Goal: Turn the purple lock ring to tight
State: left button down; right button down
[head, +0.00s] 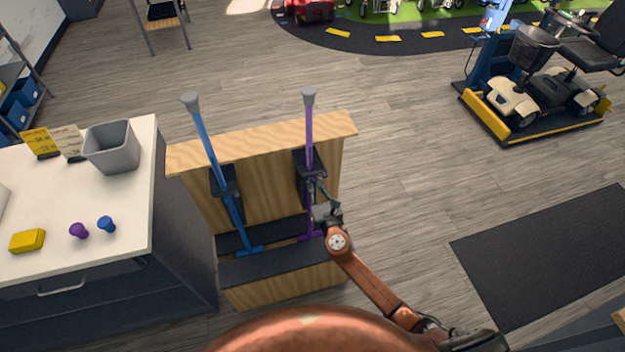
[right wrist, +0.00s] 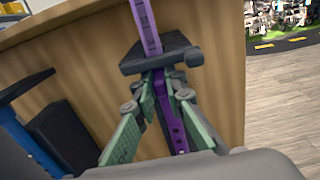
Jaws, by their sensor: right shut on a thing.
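A purple stick (head: 309,135) with a grey top stands upright in a black holder on the right of a wooden stand. It also shows in the right wrist view (right wrist: 146,26), passing through a black bracket (right wrist: 162,57). My right gripper (head: 317,184) is shut on the purple lock ring just below that bracket. In the right wrist view its green fingers (right wrist: 162,82) close from both sides on the purple part. The fingers largely hide the ring, so I cannot tell its turn position. My left gripper is not in view.
A blue stick (head: 207,140) stands in the left holder of the wooden stand (head: 262,143). A white-topped counter (head: 125,240) at left holds a grey bin (head: 111,148), a yellow block (head: 27,241) and purple and blue knobs.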

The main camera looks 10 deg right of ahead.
jog(key=shift+w+d+r, duration=0.15)
jog(key=shift+d+r, duration=0.05)
jog(key=shift+r, duration=0.15)
jog(key=c, duration=2.3)
grip_release()
jog(key=o, duration=0.3)
jog(key=shift+w+f, duration=0.1)
jog(key=shift+f, duration=0.05)
jog(key=shift+o, duration=0.2)
jog(key=shift+a+f, duration=0.1)
jog(key=shift+s, duration=0.25)
jog(key=s, duration=1.1)
jog(key=shift+s+d, duration=0.25)
jog(key=shift+s, duration=0.05)
